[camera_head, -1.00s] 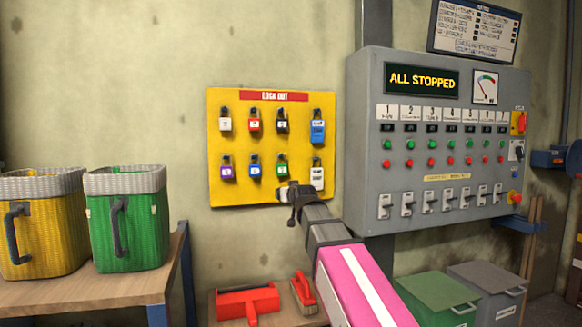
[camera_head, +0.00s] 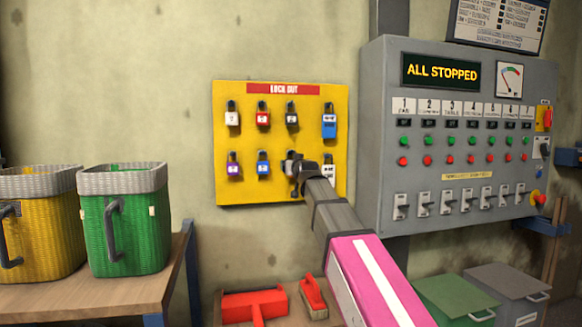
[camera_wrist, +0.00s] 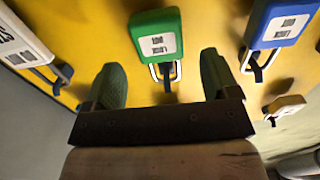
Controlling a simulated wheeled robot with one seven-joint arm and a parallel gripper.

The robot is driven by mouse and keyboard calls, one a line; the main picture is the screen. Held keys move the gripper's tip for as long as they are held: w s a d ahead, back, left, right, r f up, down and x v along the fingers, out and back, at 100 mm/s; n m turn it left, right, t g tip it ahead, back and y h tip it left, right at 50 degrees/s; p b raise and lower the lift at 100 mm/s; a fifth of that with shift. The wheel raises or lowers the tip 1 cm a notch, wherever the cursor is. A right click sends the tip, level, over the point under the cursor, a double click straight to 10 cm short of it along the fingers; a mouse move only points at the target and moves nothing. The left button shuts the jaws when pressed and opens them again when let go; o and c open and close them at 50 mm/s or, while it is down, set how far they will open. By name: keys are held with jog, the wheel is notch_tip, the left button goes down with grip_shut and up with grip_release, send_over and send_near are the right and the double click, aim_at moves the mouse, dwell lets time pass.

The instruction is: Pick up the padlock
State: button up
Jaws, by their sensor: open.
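Several padlocks hang on the yellow lockout board (camera_head: 228,190) on the wall. In the wrist view a green padlock (camera_wrist: 157,34) with a white label hangs between and just beyond my open fingers (camera_wrist: 165,85). A blue padlock (camera_wrist: 283,22) hangs to its right in that view. In the head view my gripper (camera_head: 294,172) is at the lower row of the board and hides the green padlock. To its left are a blue padlock (camera_head: 263,166) and a purple padlock (camera_head: 234,168). White, red and black padlocks hang in the upper row.
A white tagged item (camera_wrist: 25,40) hangs beside the green padlock, close to my gripper. A grey control panel (camera_head: 385,130) stands right of the board. A green basket (camera_head: 125,235) and a yellow basket (camera_head: 40,235) stand on a table at the left.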

jog(key=x, duration=0.4)
jog(key=shift+w+a+r, duration=0.15)
jog(key=shift+w, duration=0.05)
jog(key=c, duration=1.1)
jog(key=shift+o, duration=0.3)
jog(key=shift+r, duration=0.5)
jog(key=v, duration=1.8)
jog(key=w+d+f+m+h, duration=0.1)
jog(key=w+d+f+h, duration=0.1)
jog(key=w+d+f, duration=0.4)
jog(key=w+d+f+m+h, duration=0.2)
jog(key=w+d+f, duration=0.4)
jog(key=d+f, duration=0.4)
jog(key=d+h, duration=0.1)
jog(key=d, duration=0.2)
jog(key=shift+w+t, duration=0.25)
jog(key=shift+t, duration=0.05)
